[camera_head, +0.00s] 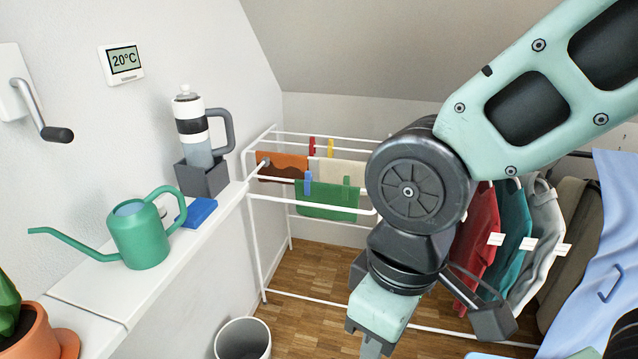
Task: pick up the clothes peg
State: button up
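Several clothes pegs are clipped on the white drying rack (262,240). A red peg (312,147) and a yellow peg (331,148) sit on a rear bar, above the brown and cream cloths. A blue peg (308,182) and a green peg (346,187) sit on a nearer bar with a green cloth (328,203). My gripper (374,346) points down at the bottom centre, in front of and apart from these pegs. Its fingertips are barely visible, so its opening and anything between them cannot be told.
A white ledge (185,250) on the left holds a green watering can (142,238), a blue block (198,212), a bottle in a grey holder (204,178) and a potted plant. A bin (243,340) stands below. Clothes (482,235) hang at right. My arm hides part of the rack.

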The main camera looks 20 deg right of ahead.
aim_at(308, 177)
jog(key=z, duration=1.95)
jog(key=u, duration=1.95)
jog(key=i+j+u, duration=0.65)
jog(key=i, duration=0.1)
